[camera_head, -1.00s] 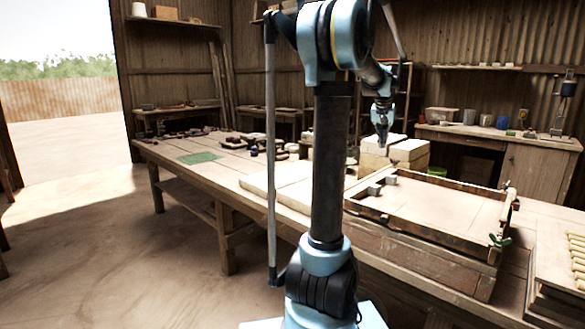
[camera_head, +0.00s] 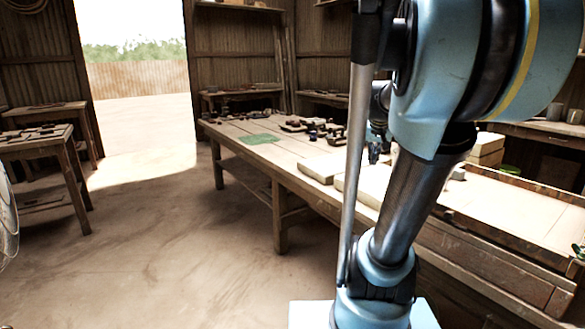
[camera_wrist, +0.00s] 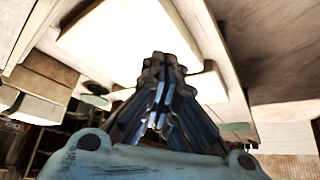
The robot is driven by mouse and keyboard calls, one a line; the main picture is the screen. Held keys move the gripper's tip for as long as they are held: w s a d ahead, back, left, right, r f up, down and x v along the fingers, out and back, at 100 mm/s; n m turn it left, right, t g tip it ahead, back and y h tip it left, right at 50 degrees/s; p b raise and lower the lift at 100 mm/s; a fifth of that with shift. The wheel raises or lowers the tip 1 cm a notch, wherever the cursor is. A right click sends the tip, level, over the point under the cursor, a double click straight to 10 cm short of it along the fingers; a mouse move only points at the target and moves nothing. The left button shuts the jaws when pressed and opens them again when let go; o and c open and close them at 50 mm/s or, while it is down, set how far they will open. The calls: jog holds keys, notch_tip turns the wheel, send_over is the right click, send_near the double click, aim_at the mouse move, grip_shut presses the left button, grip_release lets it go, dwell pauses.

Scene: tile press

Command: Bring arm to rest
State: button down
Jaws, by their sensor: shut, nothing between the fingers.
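My arm stands in the front right of the head view, its upper links large and close to the camera. My gripper (camera_head: 374,152) is partly hidden behind my arm there, above the workbench near the pale slabs. In the wrist view my gripper (camera_wrist: 160,85) is shut, its fingers together with nothing between them. Beyond the fingers the wrist view shows a broad pale slab (camera_wrist: 110,35). The gripper appears apart from it.
The long workbench (camera_head: 285,165) carries pale slabs (camera_head: 322,167), a green mat (camera_head: 259,139) and several small dark items. A wooden tray (camera_head: 510,205) and pale blocks (camera_head: 487,148) are at right. A side table (camera_head: 38,145) stands far left.

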jog(key=s+a+f+n+t+y, duration=0.1)
jog(key=s+a+f+n, duration=0.2)
jog(key=s+a+f, duration=0.5)
jog(key=s+f+g, duration=0.4)
jog(key=s+f, duration=0.6)
jog(key=s, duration=0.5)
jog(key=shift+a+g, duration=0.3)
jog(key=shift+g, duration=0.1)
jog(key=shift+d, duration=0.15)
